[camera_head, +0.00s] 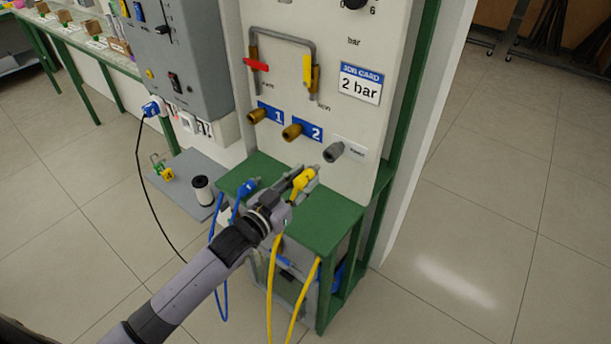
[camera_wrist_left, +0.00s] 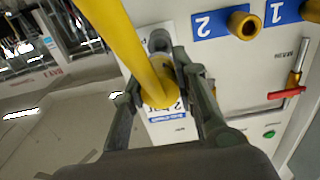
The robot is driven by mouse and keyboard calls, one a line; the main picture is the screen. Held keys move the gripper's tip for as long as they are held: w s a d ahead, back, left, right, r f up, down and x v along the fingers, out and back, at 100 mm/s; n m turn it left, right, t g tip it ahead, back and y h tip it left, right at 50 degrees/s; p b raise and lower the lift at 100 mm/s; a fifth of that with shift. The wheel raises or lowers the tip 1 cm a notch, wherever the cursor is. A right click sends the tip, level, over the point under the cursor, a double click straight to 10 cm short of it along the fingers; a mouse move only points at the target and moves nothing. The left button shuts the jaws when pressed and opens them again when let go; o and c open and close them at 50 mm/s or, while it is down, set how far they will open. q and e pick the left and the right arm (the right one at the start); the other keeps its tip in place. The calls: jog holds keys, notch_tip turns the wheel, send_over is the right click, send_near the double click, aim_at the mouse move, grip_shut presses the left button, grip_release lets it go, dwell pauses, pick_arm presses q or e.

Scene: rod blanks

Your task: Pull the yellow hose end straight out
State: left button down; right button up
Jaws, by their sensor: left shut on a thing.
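My left gripper (camera_head: 306,178) is shut on the yellow hose end (camera_head: 299,187) in front of the panel, above the green shelf. In the left wrist view, my left gripper (camera_wrist_left: 158,76) has a finger on either side of the yellow hose end (camera_wrist_left: 166,82). The yellow hose hangs down past the shelf front. A grey port (camera_head: 333,152) on the panel is just beyond the gripper; it also shows in the left wrist view (camera_wrist_left: 159,40). Whether the hose end still touches a fitting is hidden. My right gripper is not in view.
Brass ports 1 (camera_head: 257,116) and 2 (camera_head: 292,131) sit left of the grey port. A blue hose end (camera_head: 247,187) is at the shelf's left. The green shelf (camera_head: 335,217) lies below my gripper. A 2 bar card (camera_head: 360,84) is above. Floor right is clear.

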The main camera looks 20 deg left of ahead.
pick_arm(q)
jog(key=shift+p+v, duration=1)
jog(key=shift+v, duration=1.4)
